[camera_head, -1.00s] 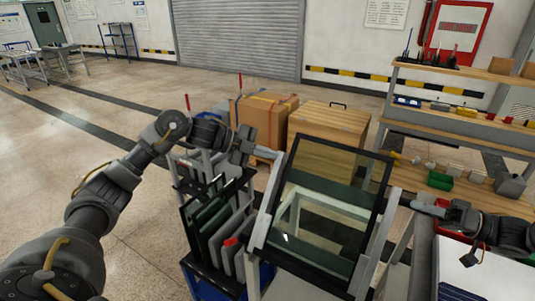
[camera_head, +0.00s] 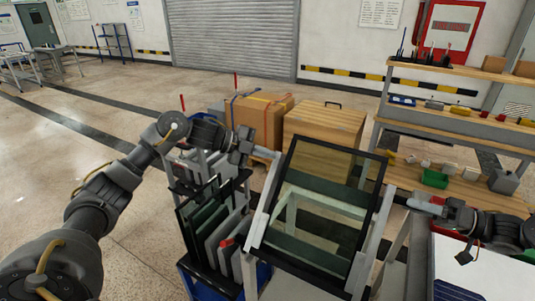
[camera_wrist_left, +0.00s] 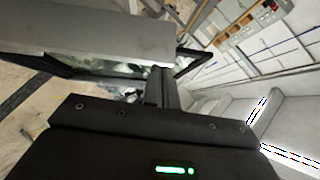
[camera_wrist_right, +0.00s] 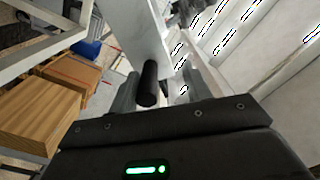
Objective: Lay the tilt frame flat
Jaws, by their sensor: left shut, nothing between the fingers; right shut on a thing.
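The tilt frame, with grey side rails (camera_head: 370,245), stands tilted in the middle of the head view. It carries a black-edged glass pane (camera_head: 322,210) and leans back, not flat. My left gripper (camera_head: 248,152) is shut and empty beside the frame's upper left side. In the left wrist view its closed fingers (camera_wrist_left: 160,88) are close to a grey beam, and I cannot tell whether they touch it. My right gripper (camera_head: 410,199) is at the frame's right side, shut on a dark cylindrical handle (camera_wrist_right: 149,84), seen between the fingers in the right wrist view.
A rack of dark and grey panels (camera_head: 208,235) stands close left of the frame. A wooden crate (camera_head: 325,130) and a cardboard box (camera_head: 262,118) are behind it. A workbench with bins (camera_head: 450,135) is at the back right, and a white-topped table (camera_head: 485,265) at front right.

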